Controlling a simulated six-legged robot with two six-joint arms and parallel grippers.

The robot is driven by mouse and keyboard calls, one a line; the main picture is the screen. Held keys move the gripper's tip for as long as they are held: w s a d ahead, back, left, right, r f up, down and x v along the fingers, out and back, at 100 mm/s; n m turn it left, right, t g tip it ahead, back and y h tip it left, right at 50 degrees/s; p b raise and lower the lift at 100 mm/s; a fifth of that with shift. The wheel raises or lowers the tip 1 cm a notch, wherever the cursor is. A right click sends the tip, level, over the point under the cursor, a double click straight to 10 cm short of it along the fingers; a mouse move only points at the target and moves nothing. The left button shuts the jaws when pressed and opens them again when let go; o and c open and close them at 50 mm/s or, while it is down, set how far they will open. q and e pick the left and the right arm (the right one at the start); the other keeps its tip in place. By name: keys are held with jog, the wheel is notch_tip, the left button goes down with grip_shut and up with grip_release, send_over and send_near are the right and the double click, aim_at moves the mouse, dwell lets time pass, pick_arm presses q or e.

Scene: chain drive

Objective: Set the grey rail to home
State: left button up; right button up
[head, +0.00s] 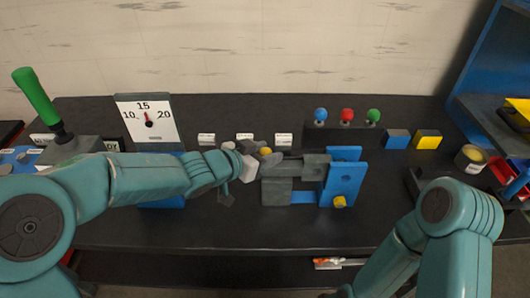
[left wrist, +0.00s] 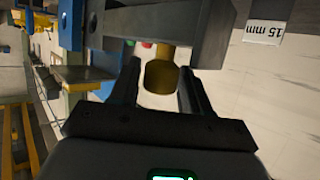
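The grey rail appears to be among the grey blocks (head: 276,191) of the blue-ended mechanism at the bench's middle; which block is the rail is hard to tell. A yellow-brass knob (head: 266,151) shows at its upper left and in the left wrist view (left wrist: 162,78). My left gripper (head: 258,163) is at this knob. In the left wrist view its two dark fingers (left wrist: 160,82) stand on either side of the knob, with a narrow gap visible on the left, so it looks open. My right arm (head: 440,215) is at the lower right; its gripper is not seen.
A blue end plate (head: 343,184) with a yellow knob (head: 340,201) closes the mechanism's right. A dial (head: 148,120) marked 10, 15, 20 stands behind my left arm. A green-handled lever (head: 36,98) is far left. Blue, red and green balls (head: 346,115) stand behind. The bench front is clear.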

aim_at(293, 164)
pick_arm(q)
grip_shut()
jog(key=d+b, duration=0.3)
jog(key=d, duration=0.3)
jog(key=shift+d+f, duration=0.15)
jog(key=shift+d, duration=0.55)
jog(key=shift+a+r, duration=0.1)
jog(key=shift+r, duration=0.1)
jog(key=shift+o, duration=0.4)
grip_release()
jog(key=o, duration=0.3)
jog(key=shift+o, duration=0.2)
jog(key=shift+d, duration=0.3)
jog(key=shift+s+a, duration=0.1)
jog(key=shift+a, duration=0.25)
jog(key=p+v, duration=0.3)
jog(key=v, duration=1.2)
jog(key=shift+s+r, duration=0.3)
jog(key=shift+s, duration=0.05)
jog(key=shift+a, duration=0.15)
